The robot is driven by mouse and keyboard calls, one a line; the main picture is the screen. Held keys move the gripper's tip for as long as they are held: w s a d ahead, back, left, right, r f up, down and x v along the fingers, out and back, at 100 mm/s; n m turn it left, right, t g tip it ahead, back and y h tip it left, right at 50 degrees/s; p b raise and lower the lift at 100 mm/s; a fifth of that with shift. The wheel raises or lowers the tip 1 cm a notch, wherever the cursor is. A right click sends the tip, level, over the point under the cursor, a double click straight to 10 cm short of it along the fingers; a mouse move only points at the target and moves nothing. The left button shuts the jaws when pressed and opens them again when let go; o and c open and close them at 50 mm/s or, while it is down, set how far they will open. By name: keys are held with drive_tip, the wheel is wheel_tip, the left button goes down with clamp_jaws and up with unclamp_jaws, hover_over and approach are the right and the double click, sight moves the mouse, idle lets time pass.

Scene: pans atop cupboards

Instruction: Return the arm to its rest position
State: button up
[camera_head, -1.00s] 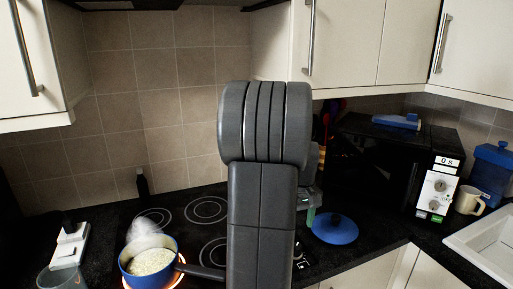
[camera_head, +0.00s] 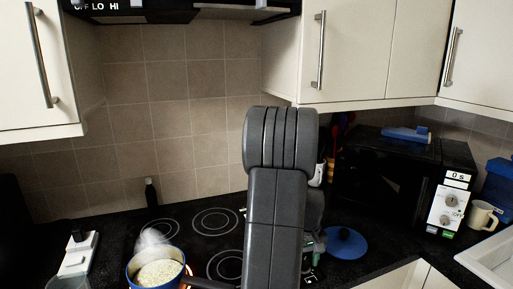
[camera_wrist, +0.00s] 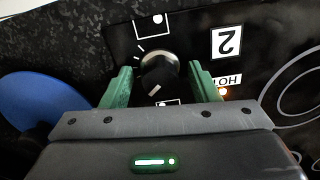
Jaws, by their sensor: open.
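My arm stands upright in the middle of the head view, in front of the hob. My gripper (camera_wrist: 163,88) shows in the wrist view with its two green fingers apart. A dark hob knob (camera_wrist: 158,68) appears between the fingers in that view; I cannot tell whether they touch it. A label "2" and a lit "HOT" mark lie to its right. In the head view the gripper is mostly hidden behind my arm.
A blue pot (camera_head: 156,268) with pale, steaming contents sits on the hob (camera_head: 180,228). A blue lid (camera_head: 346,243) lies on the counter right of my arm. A microwave (camera_head: 400,180) stands at the right under wall cupboards (camera_head: 370,50).

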wheel_tip(320, 180, up, 13)
wheel_tip(320, 180, down, 14)
drive_tip(key=shift+s+r, duration=0.1)
drive_tip(key=shift+r, duration=0.15)
drive_tip(key=shift+r+m, duration=0.25)
drive_tip(key=shift+m, duration=0.05)
drive_tip(key=shift+m+p, duration=0.3)
drive_tip(key=shift+m, duration=0.5)
drive_tip(key=m+p, duration=0.1)
drive_tip(key=m, duration=0.3)
drive_tip(key=shift+m, duration=0.4)
drive_tip(key=m+p, duration=0.2)
drive_tip(key=m, duration=0.2)
drive_tip(key=shift+r, duration=0.1)
drive_tip(key=m+p, duration=0.1)
drive_tip(key=m, duration=0.2)
drive_tip(key=shift+m+p, duration=0.4)
drive_tip(key=shift+r+b, duration=0.4)
drive_tip(key=shift+r, duration=1.1)
